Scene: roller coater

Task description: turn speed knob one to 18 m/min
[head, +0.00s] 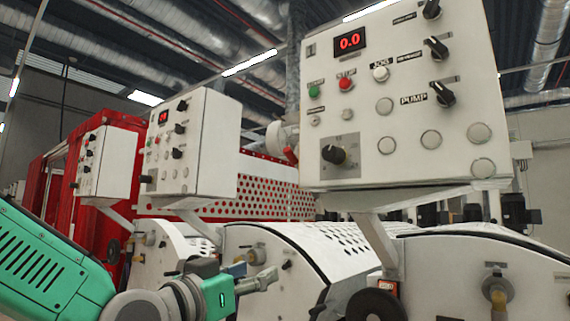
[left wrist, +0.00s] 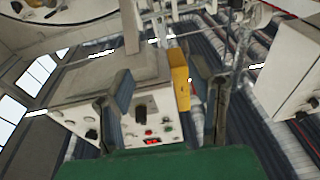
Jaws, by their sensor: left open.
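The nearest white control panel (head: 400,110) fills the upper right of the head view. A black knob (head: 334,154) on a grey scale plate sits at its lower left, and its red display (head: 349,41) reads 0.0. A similar panel (head: 195,145) stands further left; I cannot tell which knob is labelled speed one. My left gripper (head: 262,279) is open and empty, below and left of the nearest panel, apart from it. In the left wrist view its fingers (left wrist: 165,95) frame an inverted panel with a black knob (left wrist: 140,110). My right gripper is not in view.
White curved machine covers (head: 275,250) lie below the panels, behind my left gripper. A third panel (head: 105,163) stands at far left. The nearest panel also carries several black selector switches, a green button (head: 314,91) and a red button (head: 346,84).

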